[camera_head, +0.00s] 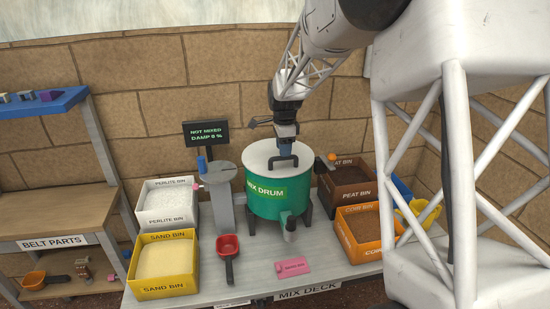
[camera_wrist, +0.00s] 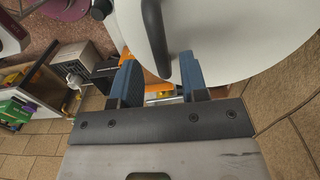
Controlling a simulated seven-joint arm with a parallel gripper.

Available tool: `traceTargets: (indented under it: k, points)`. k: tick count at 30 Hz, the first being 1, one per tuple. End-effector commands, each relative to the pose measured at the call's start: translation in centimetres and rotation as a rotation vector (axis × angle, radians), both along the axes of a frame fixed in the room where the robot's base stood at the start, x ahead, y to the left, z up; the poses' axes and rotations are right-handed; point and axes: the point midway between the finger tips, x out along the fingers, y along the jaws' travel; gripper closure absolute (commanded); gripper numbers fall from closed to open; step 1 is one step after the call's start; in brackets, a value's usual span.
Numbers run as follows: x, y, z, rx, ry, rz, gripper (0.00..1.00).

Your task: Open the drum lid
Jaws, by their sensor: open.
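The green mix drum (camera_head: 262,203) stands on the mix deck. Its white lid (camera_head: 262,158) is on top and looks shut. A dark handle (camera_head: 283,162) stands up from the lid. My gripper (camera_head: 286,146) is just above the lid at the handle. In the wrist view, my gripper's two blue fingers (camera_wrist: 161,82) are apart. The handle (camera_wrist: 155,40) shows as a dark bar in front of the fingers and between them, against the white lid (camera_wrist: 225,35). I cannot tell whether the fingers touch the handle.
A sign (camera_head: 206,134) reads "NOT MIXED, DAMP 0 %". Perlite (camera_head: 167,224) and sand (camera_head: 165,291) bins stand left of the drum, peat (camera_head: 356,195) and coir (camera_head: 358,250) bins right. A red scoop (camera_head: 228,247) and a pink tag (camera_head: 292,266) lie in front.

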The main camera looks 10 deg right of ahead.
Motion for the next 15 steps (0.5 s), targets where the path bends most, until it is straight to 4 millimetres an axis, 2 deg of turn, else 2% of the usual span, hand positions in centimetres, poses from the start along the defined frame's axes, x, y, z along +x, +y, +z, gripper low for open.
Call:
traceTargets:
  k: [15]
  points:
    - [0.0,0.0,-2.6,0.000,0.000,0.000,0.60]
